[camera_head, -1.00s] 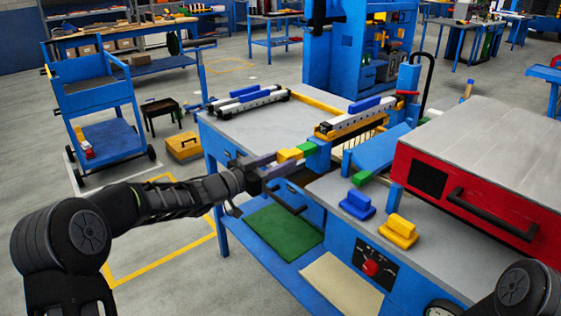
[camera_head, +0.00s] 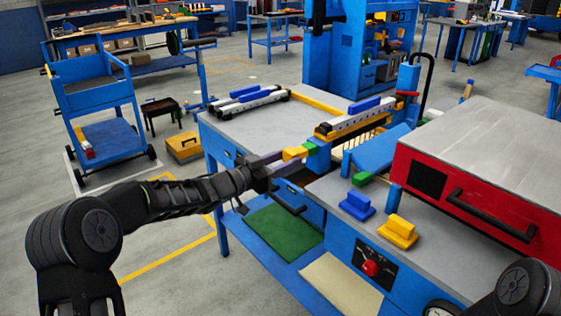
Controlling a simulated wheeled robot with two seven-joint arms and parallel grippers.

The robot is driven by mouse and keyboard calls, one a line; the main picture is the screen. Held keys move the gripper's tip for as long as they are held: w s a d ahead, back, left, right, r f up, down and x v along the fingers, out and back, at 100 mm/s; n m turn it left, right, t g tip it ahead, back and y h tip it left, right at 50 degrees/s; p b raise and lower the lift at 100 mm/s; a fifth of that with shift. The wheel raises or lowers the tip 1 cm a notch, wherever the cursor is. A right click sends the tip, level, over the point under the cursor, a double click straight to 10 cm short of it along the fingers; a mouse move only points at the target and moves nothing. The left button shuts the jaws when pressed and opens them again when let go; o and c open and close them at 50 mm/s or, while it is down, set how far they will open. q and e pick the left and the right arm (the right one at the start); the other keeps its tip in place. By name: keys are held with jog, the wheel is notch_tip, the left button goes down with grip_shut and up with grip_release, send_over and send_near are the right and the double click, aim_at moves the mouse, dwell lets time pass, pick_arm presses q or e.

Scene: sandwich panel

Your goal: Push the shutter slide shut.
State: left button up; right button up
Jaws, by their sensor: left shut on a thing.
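The shutter slide shows as a yellow block (camera_head: 294,153) with a green part (camera_head: 309,147) behind it, in line with a blue housing (camera_head: 319,157) on the near left side of the press bench. My left gripper (camera_head: 282,160) reaches in from the left, and its grey-purple fingers are shut on the yellow end. The fingers hide part of that end. How far the slide sits inside the housing is hard to tell. My right gripper is out of view; only a part of my right arm shows at the lower right corner.
A rail with a blue bar (camera_head: 364,104) lies behind the housing. A blue block (camera_head: 357,205) and a yellow block (camera_head: 398,231) stand on the bench front, beside a red box (camera_head: 475,180) with a black handle. Below are a red knob (camera_head: 370,268) and a green mat (camera_head: 284,232).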

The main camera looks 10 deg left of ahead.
pick_arm(q)
jog(key=shift+p+x, duration=0.4)
jog(key=shift+x, duration=1)
jog(key=o, duration=1.1)
jog(key=shift+c, duration=0.2)
jog(key=shift+s+a, duration=0.1)
jog(key=shift+a, duration=0.05)
jog(key=v, duration=0.8)
jog(key=shift+s+a, duration=0.2)
jog(key=shift+s, duration=0.15)
